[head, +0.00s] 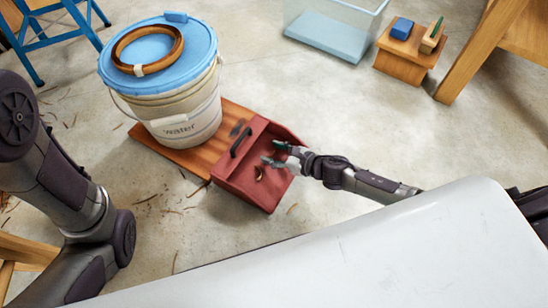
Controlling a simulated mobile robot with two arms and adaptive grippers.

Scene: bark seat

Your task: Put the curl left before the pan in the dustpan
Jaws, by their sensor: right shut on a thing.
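The red dustpan (232,180) lies on the floor in the middle of the head view, its black handle toward the bucket. My right gripper (272,153) reaches in from the right over the pan's open tray. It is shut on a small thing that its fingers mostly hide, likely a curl. A small brown curl (259,173) shows just below the fingertips, over the pan; I cannot tell if it touches the pan floor. A small light-brown scrap (291,209) lies on the floor just before the pan. My left arm is at the left; its gripper is out of view.
A white water bucket (186,112) with a blue lid and a brown ring (147,50) stands on a wooden board (186,157) beside the pan. Shavings litter the floor at left. A clear bin (332,30) and wooden stool (401,62) stand at back right.

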